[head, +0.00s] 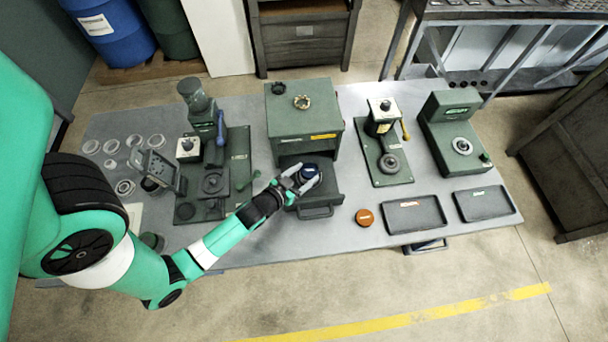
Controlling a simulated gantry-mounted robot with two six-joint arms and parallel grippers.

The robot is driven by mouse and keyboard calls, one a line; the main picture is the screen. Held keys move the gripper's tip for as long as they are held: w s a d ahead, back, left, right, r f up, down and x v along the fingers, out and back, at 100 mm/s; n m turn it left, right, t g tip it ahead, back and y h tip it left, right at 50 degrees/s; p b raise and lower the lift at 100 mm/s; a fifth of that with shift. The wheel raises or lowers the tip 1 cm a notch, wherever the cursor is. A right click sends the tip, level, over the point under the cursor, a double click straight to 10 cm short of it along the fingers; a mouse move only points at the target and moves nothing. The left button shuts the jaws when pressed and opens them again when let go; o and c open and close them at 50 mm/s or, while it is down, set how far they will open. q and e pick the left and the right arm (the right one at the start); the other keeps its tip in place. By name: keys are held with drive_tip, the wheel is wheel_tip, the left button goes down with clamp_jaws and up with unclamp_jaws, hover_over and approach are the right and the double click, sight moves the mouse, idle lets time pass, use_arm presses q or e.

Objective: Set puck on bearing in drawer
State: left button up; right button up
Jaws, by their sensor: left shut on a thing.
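A green cabinet (304,128) stands at the middle of the table with its drawer (317,211) pulled out toward the front. My left gripper (301,180) is over the open drawer. It is shut on a dark blue, round puck with a pale rim (309,174). I cannot tell whether the puck touches anything below it. Any bearing in the drawer is hidden by the puck and the gripper. My right gripper does not show.
Green machines stand left (213,183) and right (388,163) of the cabinet. An orange-brown round piece (364,217) lies right of the drawer, beside two black trays (414,214) (484,203).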

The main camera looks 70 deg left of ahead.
use_arm(q)
drive_tip(key=shift+f, duration=0.2)
drive_tip(key=o, duration=1.3)
drive_tip(key=shift+r, duration=0.1)
drive_tip(key=shift+r, duration=0.3)
drive_tip(key=b+v, duration=0.2)
drive_tip(key=v, duration=1)
drive_tip(key=shift+f, duration=0.15)
